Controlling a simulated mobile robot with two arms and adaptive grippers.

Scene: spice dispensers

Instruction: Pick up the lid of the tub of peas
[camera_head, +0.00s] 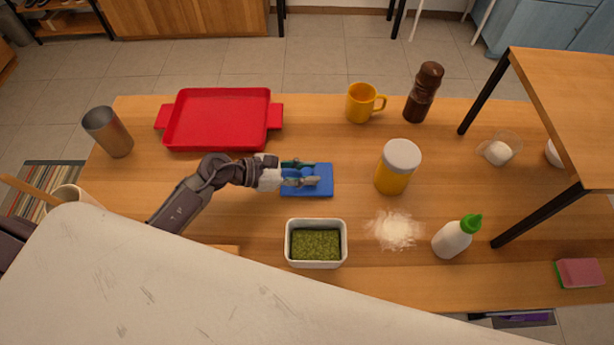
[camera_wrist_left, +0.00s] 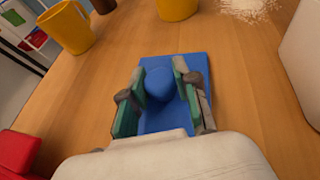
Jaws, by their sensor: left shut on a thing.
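The tub of peas (camera_head: 316,243) is a white rectangular tub with green contents, open at the top, near the table's front in the head view. Its lid appears to be the flat blue rectangle (camera_head: 322,188) on the table behind the tub. In the left wrist view the blue lid (camera_wrist_left: 178,118) has a rounded knob (camera_wrist_left: 160,83) on top. My left gripper (camera_head: 301,175) is over the lid, its two fingers (camera_wrist_left: 160,92) on either side of the knob, shut on it. I cannot tell whether the lid is lifted. My right gripper is not in view.
A red tray (camera_head: 218,118) and a metal cup (camera_head: 108,132) are at the left. A yellow mug (camera_head: 362,103), a pepper mill (camera_head: 424,92), a yellow jar (camera_head: 397,168), spilled white powder (camera_head: 395,229) and a green-capped bottle (camera_head: 457,237) are to the right. A raised shelf (camera_head: 570,105) stands at the far right.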

